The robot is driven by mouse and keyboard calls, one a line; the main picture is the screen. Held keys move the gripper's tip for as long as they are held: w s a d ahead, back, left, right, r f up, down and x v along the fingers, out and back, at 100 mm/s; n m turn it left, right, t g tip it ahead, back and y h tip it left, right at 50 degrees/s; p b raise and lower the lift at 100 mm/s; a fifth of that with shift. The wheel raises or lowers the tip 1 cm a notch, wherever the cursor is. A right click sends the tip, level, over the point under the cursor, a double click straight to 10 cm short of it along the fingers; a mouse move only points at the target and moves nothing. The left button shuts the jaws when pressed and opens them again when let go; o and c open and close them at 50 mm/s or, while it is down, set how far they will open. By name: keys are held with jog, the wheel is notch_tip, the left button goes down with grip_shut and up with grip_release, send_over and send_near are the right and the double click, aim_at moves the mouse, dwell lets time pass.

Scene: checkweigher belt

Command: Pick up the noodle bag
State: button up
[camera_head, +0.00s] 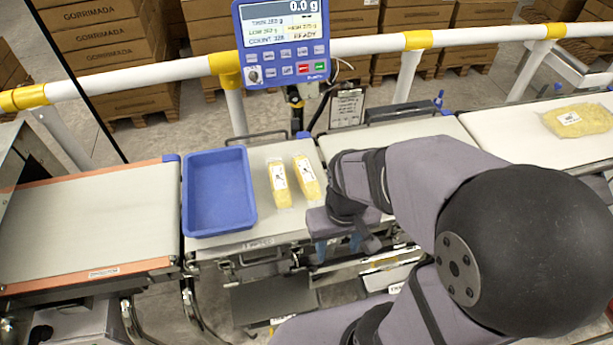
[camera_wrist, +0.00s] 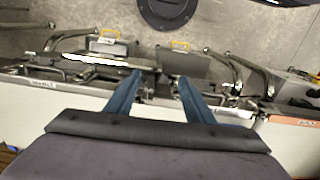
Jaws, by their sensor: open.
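A clear bag of yellow noodle-like pieces with a white label (camera_head: 569,117) lies flat on the right-hand belt in the head view, near the right edge. Two smaller yellow packs with white labels, a left one (camera_head: 283,199) and a right one (camera_head: 313,190), lie side by side on the middle belt. I cannot tell for sure which of these is the noodle bag. My gripper (camera_head: 340,245) is open and empty, near the front edge of the middle belt, right of and nearer than the packs. Its two blue fingers (camera_wrist: 158,77) stand apart in the wrist view, with no bag between them.
A blue tray (camera_head: 187,205) stands left of the packs, beside the empty left belt (camera_head: 85,225). A weighing display (camera_head: 283,40) reading 0.0 g stands behind the belt. A white and yellow rail (camera_head: 160,77) runs along the back. My arm covers part of the belts.

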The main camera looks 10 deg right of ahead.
jog(key=w+d+f+n+t+h+b, duration=0.1)
jog(key=w+d+f+n+t+b, duration=0.25)
jog(key=w+n+b, duration=0.3)
jog(key=r+n+t+y+b, duration=0.15)
jog(key=n+t+b, duration=0.35)
jog(key=n+b, duration=0.65)
jog(key=n+t+y+b, duration=0.2)
jog(key=n+t+b, duration=0.35)
jog(key=n, duration=1.15)
send_over(313, 184)
jog(key=s, duration=0.2)
jog(key=shift+g+h, duration=0.35)
jog(key=shift+g, duration=0.05)
jog(key=f+b, duration=0.1)
jog(key=f, duration=0.2)
jog(key=f+b, duration=0.2)
jog(key=f, duration=0.1)
jog(key=f+b, duration=0.1)
jog(key=f, duration=0.1)
jog(key=shift+s+d+f+b, duration=0.1)
jog(key=shift+d+f+b, duration=0.15)
jog(key=shift+f+b, duration=0.15)
jog(key=shift+w+a+r, duration=0.1)
jog(key=shift+w, duration=0.35)
jog(key=shift+w+f, duration=0.2)
jog(key=shift+w, duration=0.5)
jog(key=shift+a, duration=0.1)
